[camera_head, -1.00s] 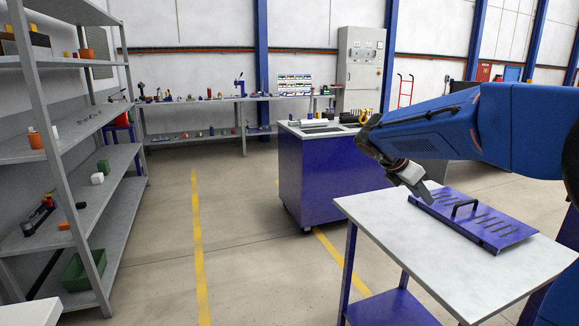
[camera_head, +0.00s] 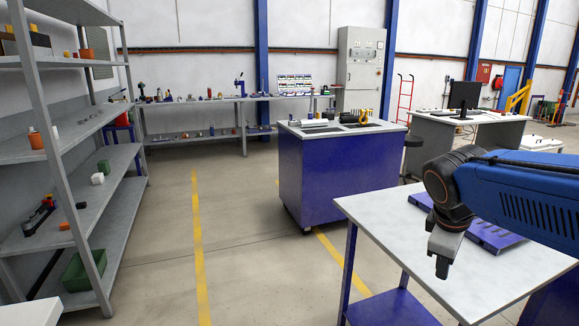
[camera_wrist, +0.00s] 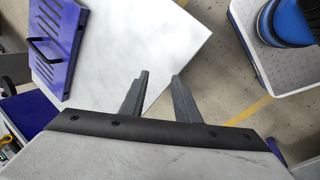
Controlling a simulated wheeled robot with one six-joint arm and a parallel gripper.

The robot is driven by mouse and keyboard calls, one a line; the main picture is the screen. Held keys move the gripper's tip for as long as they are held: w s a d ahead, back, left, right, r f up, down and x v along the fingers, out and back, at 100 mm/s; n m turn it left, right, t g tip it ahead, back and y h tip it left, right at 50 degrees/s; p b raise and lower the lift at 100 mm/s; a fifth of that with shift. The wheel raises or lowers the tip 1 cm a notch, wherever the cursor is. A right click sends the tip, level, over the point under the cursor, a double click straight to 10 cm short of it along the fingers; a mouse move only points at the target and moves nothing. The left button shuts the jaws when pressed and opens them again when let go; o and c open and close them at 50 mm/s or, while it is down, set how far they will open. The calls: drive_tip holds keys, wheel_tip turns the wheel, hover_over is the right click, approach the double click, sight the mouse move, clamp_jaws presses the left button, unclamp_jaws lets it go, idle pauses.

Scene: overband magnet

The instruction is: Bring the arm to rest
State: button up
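My arm (camera_head: 535,195) is blue and reaches in from the right edge in the head view, over the white-topped table (camera_head: 375,210). My gripper (camera_head: 442,270) points down above the left part of that table and seems clear of it. In the wrist view my gripper (camera_wrist: 160,78) shows two dark fingers set apart with nothing between them. A blue slotted panel (camera_head: 490,236) lies on the table, partly hidden behind my arm. Its black handle shows in the wrist view, where the panel (camera_wrist: 60,30) is at the upper left, away from the fingers.
A blue cabinet (camera_head: 320,180) stands behind the table with tools on top. A desk with a monitor (camera_head: 464,97) is farther back at the right. Grey shelving (camera_head: 75,160) lines the left. The floor (camera_head: 240,260) between shelving and table is clear.

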drive_tip(key=s+a+f+m+y, duration=0.1)
drive_tip(key=s+f+m, duration=0.1)
drive_tip(key=s+m, duration=0.1)
drive_tip(key=s+a+f+m+t+y, duration=0.1)
drive_tip(key=s+a+f+m, duration=0.1)
drive_tip(key=s, duration=0.3)
drive_tip(key=s+a+f+m+y, duration=0.1)
drive_tip(key=s+a+f+m, duration=0.1)
drive_tip(key=s+f+m, duration=0.1)
drive_tip(key=shift+s+a+m, duration=0.15)
drive_tip(key=shift+s+m, duration=0.55)
drive_tip(key=shift+s, duration=0.2)
drive_tip(key=shift+c, duration=0.2)
